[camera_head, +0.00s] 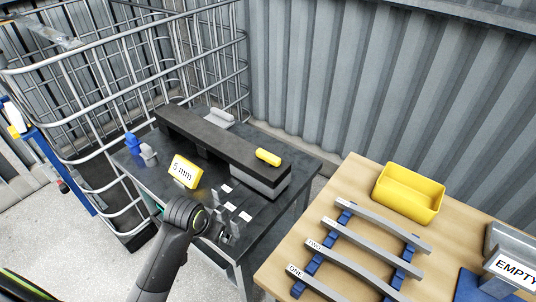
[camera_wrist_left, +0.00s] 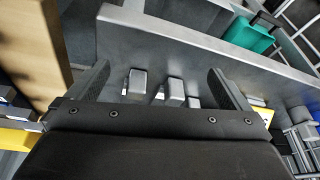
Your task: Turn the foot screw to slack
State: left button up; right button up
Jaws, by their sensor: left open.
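My left gripper (camera_wrist_left: 160,70) is open in the wrist view, one finger at each side of the picture. Between and beyond the fingers stand small grey metal blocks (camera_wrist_left: 137,84) near the dark table's edge. Nothing is seen gripped. In the head view my left arm reaches over the front edge of the dark metal table (camera_head: 262,212), beside several small grey upright parts with white labels (camera_head: 226,188); its fingers are largely hidden. I cannot tell which part is the foot screw. A yellow "5 mm" sign (camera_head: 184,171) stands left of these parts. My right gripper is out of view.
A long black block (camera_head: 215,143) with a yellow piece (camera_head: 268,157) spans the table behind. A wooden table (camera_head: 345,185) at right holds grey bars (camera_head: 375,258) and a yellow bin (camera_head: 408,190). A wire cage (camera_head: 150,60) stands behind left.

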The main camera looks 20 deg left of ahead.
pick_arm(q)
jog(key=w+d+r+m+h, duration=0.1)
jog(key=w+d+r, duration=0.2)
jog(key=w+r, duration=0.85)
jog(key=m, duration=0.2)
send_near(268, 154)
jog(key=shift+h, duration=0.3)
jog(key=x, duration=0.7)
jog(key=p+x, duration=0.1)
jog(key=x, duration=0.2)
jog(key=shift+a+f, duration=0.25)
jog(key=shift+f, duration=0.15)
jog(key=c, duration=0.9)
